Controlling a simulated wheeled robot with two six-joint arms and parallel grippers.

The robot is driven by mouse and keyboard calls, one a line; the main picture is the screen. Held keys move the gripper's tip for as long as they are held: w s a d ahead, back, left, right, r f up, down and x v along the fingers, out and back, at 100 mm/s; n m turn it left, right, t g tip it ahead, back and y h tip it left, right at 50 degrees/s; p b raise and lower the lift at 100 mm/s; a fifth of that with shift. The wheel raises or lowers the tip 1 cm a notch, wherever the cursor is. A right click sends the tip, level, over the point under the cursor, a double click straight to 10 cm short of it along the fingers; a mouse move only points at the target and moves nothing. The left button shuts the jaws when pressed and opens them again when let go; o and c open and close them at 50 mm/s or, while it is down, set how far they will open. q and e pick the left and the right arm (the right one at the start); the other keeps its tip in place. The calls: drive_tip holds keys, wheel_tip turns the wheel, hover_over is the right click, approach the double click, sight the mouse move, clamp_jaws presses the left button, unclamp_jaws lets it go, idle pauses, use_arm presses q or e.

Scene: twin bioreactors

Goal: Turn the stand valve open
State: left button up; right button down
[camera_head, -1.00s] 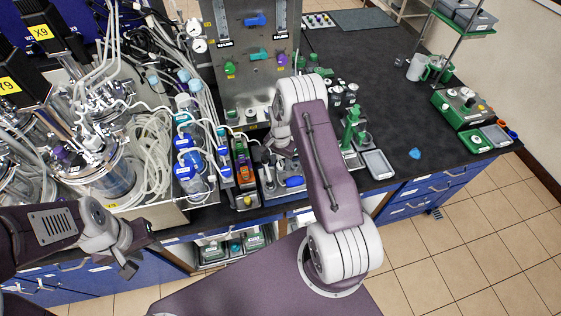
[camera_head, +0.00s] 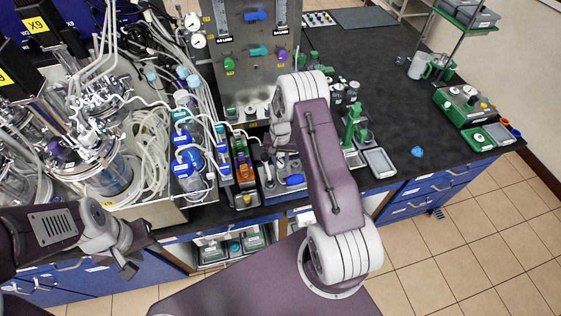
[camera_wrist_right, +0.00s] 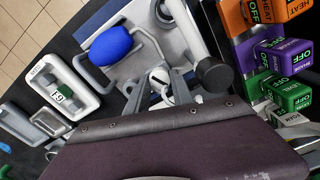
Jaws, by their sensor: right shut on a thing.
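My right gripper (camera_wrist_right: 166,90) is low at a pale grey stand base (camera_wrist_right: 183,48) in the right wrist view. Its fingers close around a small pale round part with a dark slot, which I take to be the stand valve (camera_wrist_right: 159,76); the fingers hide much of it. A blue oval knob (camera_wrist_right: 112,45) lies beside it and also shows in the head view (camera_head: 294,180). In the head view, my right wrist mostly hides the grip. My left gripper (camera_head: 129,268) hangs empty before the blue cabinets at lower left; its finger gap is unclear.
Orange, purple and green blocks marked OFF (camera_wrist_right: 288,60) stand close on the right in the wrist view. A white tray (camera_wrist_right: 60,92) lies to the left. Glass reactors and tubing (camera_head: 105,175) crowd the bench's left. The black bench top (camera_head: 400,105) has free room at right.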

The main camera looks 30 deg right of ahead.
sight(280, 162)
drive_tip(key=n+b, duration=0.1)
drive_tip(key=n, duration=0.5)
drive_tip(key=shift+w+n+b, duration=0.1)
drive_tip(key=shift+n+b, duration=0.2)
drive_tip(key=n+b, duration=0.1)
drive_tip(key=n, duration=0.5)
drive_tip(key=shift+a, duration=0.1)
drive_tip(key=shift+n, duration=0.3)
drive_tip(key=c, duration=1.1)
unclamp_jaws()
wheel_tip(280, 162, up, 9)
drive_tip(key=b, duration=0.1)
